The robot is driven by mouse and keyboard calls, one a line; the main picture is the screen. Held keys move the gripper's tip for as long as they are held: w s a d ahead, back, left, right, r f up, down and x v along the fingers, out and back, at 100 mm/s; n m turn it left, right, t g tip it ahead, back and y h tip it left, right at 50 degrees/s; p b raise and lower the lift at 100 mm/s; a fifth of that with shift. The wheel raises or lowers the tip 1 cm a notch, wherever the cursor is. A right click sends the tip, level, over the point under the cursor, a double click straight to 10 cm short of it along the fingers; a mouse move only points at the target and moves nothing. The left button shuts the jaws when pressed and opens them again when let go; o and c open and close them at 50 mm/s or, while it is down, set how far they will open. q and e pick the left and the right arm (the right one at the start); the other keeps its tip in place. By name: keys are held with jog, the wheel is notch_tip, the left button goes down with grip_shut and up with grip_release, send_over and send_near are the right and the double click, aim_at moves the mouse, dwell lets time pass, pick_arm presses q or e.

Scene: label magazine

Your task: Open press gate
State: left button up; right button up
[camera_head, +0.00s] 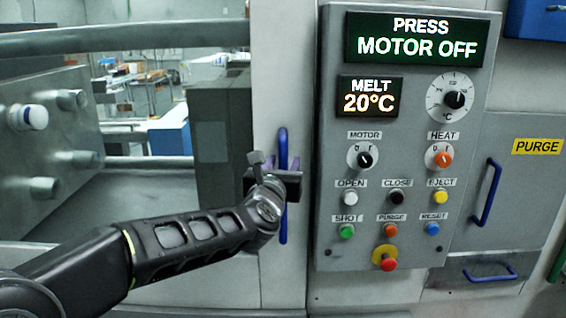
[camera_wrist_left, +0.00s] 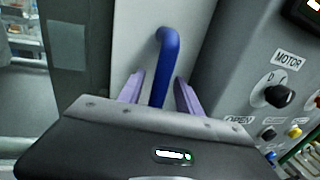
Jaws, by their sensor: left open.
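A vertical blue bar handle (camera_head: 283,225) is mounted on a light grey upright panel (camera_head: 278,60), left of the control panel. My left gripper (camera_head: 283,164) is at the middle of this handle. In the left wrist view, the handle (camera_wrist_left: 167,55) runs down between the two purple fingers of my left gripper (camera_wrist_left: 158,88). The fingers stand apart, one on each side of the bar, with a visible gap on both sides. The gripper body hides the handle's lower part in the wrist view. My right gripper is in neither view.
The control panel (camera_head: 410,265) stands close to the right of the handle, with knobs and buttons. Its display (camera_head: 417,37) reads PRESS MOTOR OFF. Grey bars (camera_head: 120,38) and a bolted plate (camera_head: 45,150) are at the left. Another blue handle (camera_head: 488,192) is farther right.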

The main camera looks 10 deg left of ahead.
pick_arm(q)
jog(key=shift+c, duration=0.3)
grip_shut()
dwell(1.1)
